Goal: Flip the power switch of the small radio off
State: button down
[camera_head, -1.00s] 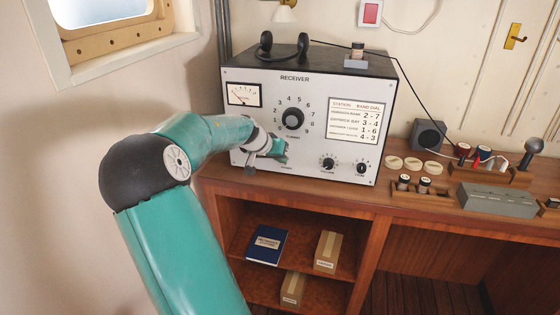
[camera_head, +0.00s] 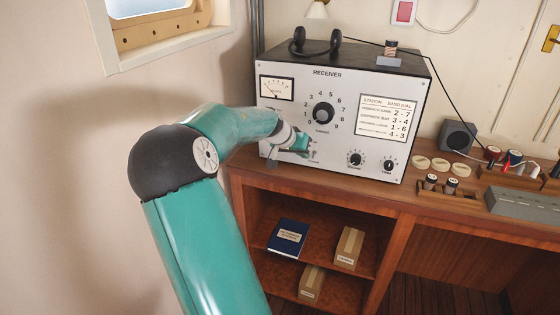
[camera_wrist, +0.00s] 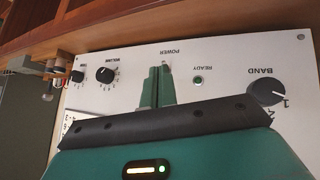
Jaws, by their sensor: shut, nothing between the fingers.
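The small radio, a white-faced receiver (camera_head: 340,95) with a dark top, stands on the wooden counter. Its power switch (camera_head: 314,154) is low on the front panel, just right of my gripper (camera_head: 306,149). In the wrist view the panel appears upside down. There my shut gripper (camera_wrist: 160,72) has its fingertips at the POWER label (camera_wrist: 163,52), against or very near the panel. The switch (camera_wrist: 168,67) is partly hidden by the fingers, and I cannot tell its position or whether they touch. The READY lamp (camera_wrist: 198,80) looks green.
A band knob (camera_head: 323,113), volume knob (camera_head: 355,159) and tone knob (camera_head: 389,165) are on the same panel. Headphones (camera_head: 316,47) lie on top. A small speaker (camera_head: 457,137) and jars (camera_head: 430,181) stand right. Open shelves (camera_head: 300,210) lie below the counter.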

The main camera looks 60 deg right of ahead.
jog(key=w+a+r, duration=0.1)
jog(key=a+r, duration=0.2)
jog(key=a, duration=0.7)
jog(key=shift+w, duration=0.4)
jog(key=shift+r, duration=0.1)
jog(key=w+a+f+n+t+y, duration=0.1)
jog(key=w+a+n+t+y, duration=0.25)
jog(key=a, duration=0.75)
jog(key=w+a+f+n+t+y, duration=0.25)
jog(key=w+a, duration=0.25)
jog(key=a, duration=0.6)
jog(key=s+a+r+n, duration=0.2)
jog(key=a+n, duration=0.2)
jog(key=a, duration=0.5)
jog(key=s+a+r+n+t+y, duration=0.1)
jog(key=s+a+r+n, duration=0.1)
jog(key=a, duration=0.8)
jog(key=s+a+r+n+t, duration=0.1)
jog(key=s+a+n, duration=0.3)
jog(key=a, duration=0.5)
jog(key=shift+a+r+n+y, duration=0.2)
jog(key=shift+r+n+y, duration=0.25)
jog(key=shift+n, duration=0.35)
